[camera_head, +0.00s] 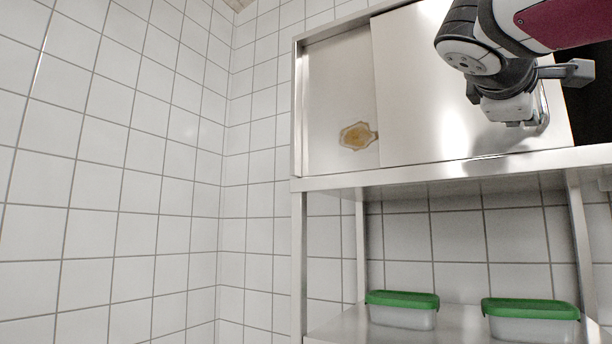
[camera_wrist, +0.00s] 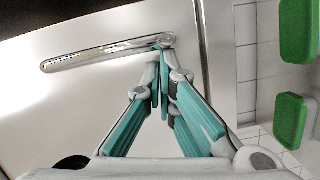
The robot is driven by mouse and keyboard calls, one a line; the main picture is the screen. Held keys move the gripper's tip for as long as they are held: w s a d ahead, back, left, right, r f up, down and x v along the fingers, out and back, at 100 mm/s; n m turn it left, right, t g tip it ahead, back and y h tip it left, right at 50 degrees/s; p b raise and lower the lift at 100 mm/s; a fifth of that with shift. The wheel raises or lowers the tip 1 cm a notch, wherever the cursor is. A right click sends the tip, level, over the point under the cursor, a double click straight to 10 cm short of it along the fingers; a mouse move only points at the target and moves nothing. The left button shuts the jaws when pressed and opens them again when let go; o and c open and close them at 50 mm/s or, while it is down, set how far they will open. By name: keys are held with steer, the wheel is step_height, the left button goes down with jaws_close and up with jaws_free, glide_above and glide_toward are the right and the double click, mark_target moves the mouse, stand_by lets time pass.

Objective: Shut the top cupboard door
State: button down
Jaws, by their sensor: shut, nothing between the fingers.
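The top cupboard's metal sliding door (camera_head: 425,90) covers the middle of the cupboard front. A dark opening (camera_head: 592,115) shows to its right. The door's bar handle (camera_head: 544,105) is near its right edge, partly hidden by my arm; it crosses the upper part of the wrist view (camera_wrist: 100,53). My gripper (camera_wrist: 162,75) is shut and empty, its fingertips close to one end of the handle; I cannot tell whether they touch it. In the head view my gripper's fingers are mostly hidden behind my wrist.
A second panel (camera_head: 325,95) with a brownish stain (camera_head: 357,136) fills the cupboard's left side. Below, a shelf (camera_head: 350,327) holds two green-lidded boxes (camera_head: 402,310) (camera_head: 530,320). Tiled walls (camera_head: 110,170) stand at left and behind. The space left of the cupboard is clear.

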steer(key=s+d+p, duration=0.1)
steer(key=s+d, duration=0.5)
steer(key=d, duration=0.2)
steer(key=shift+s+d+p, duration=0.15)
steer(key=shift+d+p, duration=0.15)
